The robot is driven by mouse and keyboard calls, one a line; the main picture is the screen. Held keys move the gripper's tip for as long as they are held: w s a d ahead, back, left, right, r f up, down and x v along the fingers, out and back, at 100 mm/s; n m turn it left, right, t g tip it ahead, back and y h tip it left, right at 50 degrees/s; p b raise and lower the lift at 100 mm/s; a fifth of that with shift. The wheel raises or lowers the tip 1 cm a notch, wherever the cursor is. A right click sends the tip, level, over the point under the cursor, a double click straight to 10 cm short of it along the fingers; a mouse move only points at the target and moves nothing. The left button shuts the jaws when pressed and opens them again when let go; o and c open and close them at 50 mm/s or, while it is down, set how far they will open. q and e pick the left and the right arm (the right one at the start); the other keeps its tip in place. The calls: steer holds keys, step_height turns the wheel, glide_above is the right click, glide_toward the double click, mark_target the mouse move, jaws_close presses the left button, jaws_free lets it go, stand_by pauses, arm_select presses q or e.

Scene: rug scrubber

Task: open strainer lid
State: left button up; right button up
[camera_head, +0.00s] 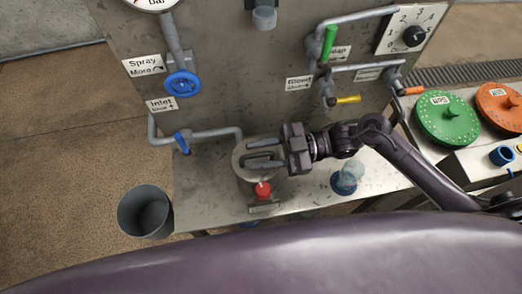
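The strainer (246,181) is a grey metal cylinder standing upright on the metal shelf below the panel. Its round lid (239,152) lies on top and looks shut. A red knob (263,189) sits at the strainer's front. My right gripper (262,154) reaches in from the right, with its two fingers spread apart over the lid. The fingers hide the lid's middle and right side. Whether they touch the lid or a handle on it, I cannot tell. My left gripper is not in view.
A blue inlet valve (182,143) and pipe are left of the strainer. A grey bucket (145,211) stands at lower left. Green (447,118) and orange (500,106) discs are at right.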

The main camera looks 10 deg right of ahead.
mark_target(258, 150)
jaws_close()
steer(key=shift+w+r+p, duration=0.15)
steer(key=shift+r+p, duration=0.15)
steer(key=shift+p, duration=0.05)
steer(key=shift+w+r+m+p, duration=0.45)
steer(key=shift+r+m+p, duration=0.3)
steer(key=shift+m+p, duration=0.25)
steer(key=shift+w+r+m+p, duration=0.4)
steer(key=shift+m+p, duration=0.2)
steer(key=shift+m, duration=0.2)
steer(key=shift+w+r+m+p, duration=0.35)
steer(key=shift+w+m, duration=0.25)
steer(key=shift+m, duration=0.3)
steer(key=shift+w+r, duration=0.1)
steer(key=shift+w, duration=0.35)
